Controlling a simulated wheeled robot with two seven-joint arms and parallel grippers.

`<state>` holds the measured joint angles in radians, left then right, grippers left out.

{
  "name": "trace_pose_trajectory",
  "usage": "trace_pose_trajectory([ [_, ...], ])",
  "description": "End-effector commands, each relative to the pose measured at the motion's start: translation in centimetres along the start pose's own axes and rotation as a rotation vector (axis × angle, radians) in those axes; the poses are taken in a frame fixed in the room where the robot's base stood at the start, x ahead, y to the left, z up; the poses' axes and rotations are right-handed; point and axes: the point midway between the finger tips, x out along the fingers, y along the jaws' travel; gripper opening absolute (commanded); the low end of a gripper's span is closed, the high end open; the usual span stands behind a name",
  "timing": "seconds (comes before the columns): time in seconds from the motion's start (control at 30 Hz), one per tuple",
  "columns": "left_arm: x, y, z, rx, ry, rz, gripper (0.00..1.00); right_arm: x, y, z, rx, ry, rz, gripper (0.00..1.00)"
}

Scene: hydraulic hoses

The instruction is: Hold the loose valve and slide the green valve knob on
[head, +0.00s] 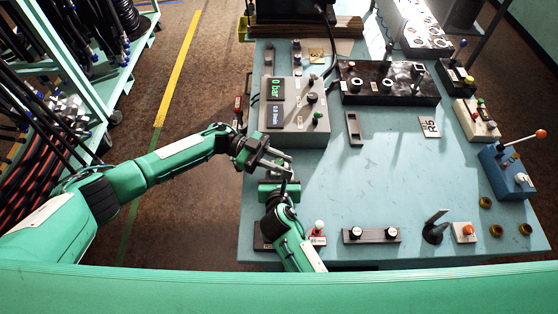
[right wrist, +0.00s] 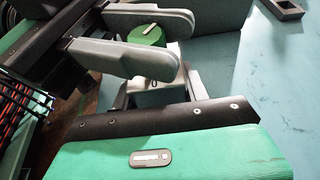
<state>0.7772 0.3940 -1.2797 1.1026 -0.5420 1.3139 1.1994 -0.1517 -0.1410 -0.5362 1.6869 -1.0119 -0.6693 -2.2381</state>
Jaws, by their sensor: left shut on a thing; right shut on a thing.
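The green valve knob (right wrist: 147,35), with a pale bar on top, sits between the two grey fingers of my left gripper (right wrist: 138,40) in the right wrist view. In the head view my left gripper (head: 286,163) reaches in from the left, just in front of the control box. The loose valve (right wrist: 155,88), a pale grey body, is between the fingers of my right gripper (right wrist: 158,92), below the knob. In the head view my right gripper (head: 281,184) is just below the left one. Left fingers partly hide the valve top, so I cannot tell whether knob and valve touch.
The grey control box (head: 293,125) with displays and knobs stands close behind the grippers. A black manifold block (head: 388,83) is at the back. The table's middle (head: 385,180) is clear.

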Motion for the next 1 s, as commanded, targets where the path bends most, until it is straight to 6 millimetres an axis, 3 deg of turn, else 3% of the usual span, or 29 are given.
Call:
trace_pose_trajectory([
  [0.5,0.07,-0.20,0.03,0.002,-0.002,0.316,0.01,-0.02,0.02,-0.07,0.000,0.001,0.000,0.12],
  [0.97,-0.09,-0.13,-0.03,0.000,-0.002,0.366,0.01,-0.03,0.04,-0.07,-0.001,0.001,0.001,0.12],
  [1.0,-0.10,-0.13,-0.03,0.000,-0.002,0.366,0.26,-0.04,0.04,-0.08,0.000,0.001,0.001,0.12],
])
